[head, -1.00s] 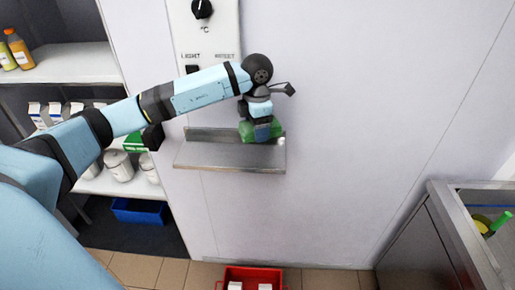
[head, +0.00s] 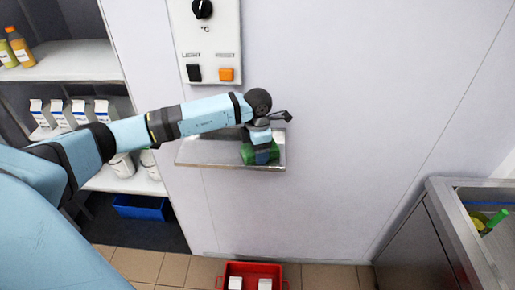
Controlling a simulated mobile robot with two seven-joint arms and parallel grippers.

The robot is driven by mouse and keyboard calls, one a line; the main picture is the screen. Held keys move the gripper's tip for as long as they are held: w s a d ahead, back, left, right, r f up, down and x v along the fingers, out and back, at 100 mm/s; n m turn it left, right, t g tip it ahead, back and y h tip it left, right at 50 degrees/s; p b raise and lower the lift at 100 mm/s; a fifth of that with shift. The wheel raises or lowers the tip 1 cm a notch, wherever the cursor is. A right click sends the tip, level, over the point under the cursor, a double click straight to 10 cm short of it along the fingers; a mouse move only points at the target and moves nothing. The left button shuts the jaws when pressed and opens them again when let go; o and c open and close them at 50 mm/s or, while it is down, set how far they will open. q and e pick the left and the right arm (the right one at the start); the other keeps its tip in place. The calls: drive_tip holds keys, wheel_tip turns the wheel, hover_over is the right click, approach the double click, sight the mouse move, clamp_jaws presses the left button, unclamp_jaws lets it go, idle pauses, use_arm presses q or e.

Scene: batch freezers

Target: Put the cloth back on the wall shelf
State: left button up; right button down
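The green cloth (head: 246,154) is at the right part of the metal wall shelf (head: 205,152), low against its surface. I cannot tell whether it rests fully on the shelf. My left gripper (head: 263,156) reaches in from the left and points down at the cloth. Its fingers are around the cloth's middle and partly hidden by it, and the cloth shows on both sides of them. The cloth has moved down together with the gripper, so the gripper appears shut on it. My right gripper is not in view.
A control panel (head: 210,40) with a knob and two buttons is on the wall above the shelf. Storage shelves (head: 75,60) with bottles and cartons stand at left. A red crate (head: 253,268) is on the floor below. A metal sink counter (head: 445,215) is at right.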

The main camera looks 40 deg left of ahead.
use_arm(q)
drive_tip(key=o, duration=0.9)
drive_tip(key=shift+f, duration=0.15)
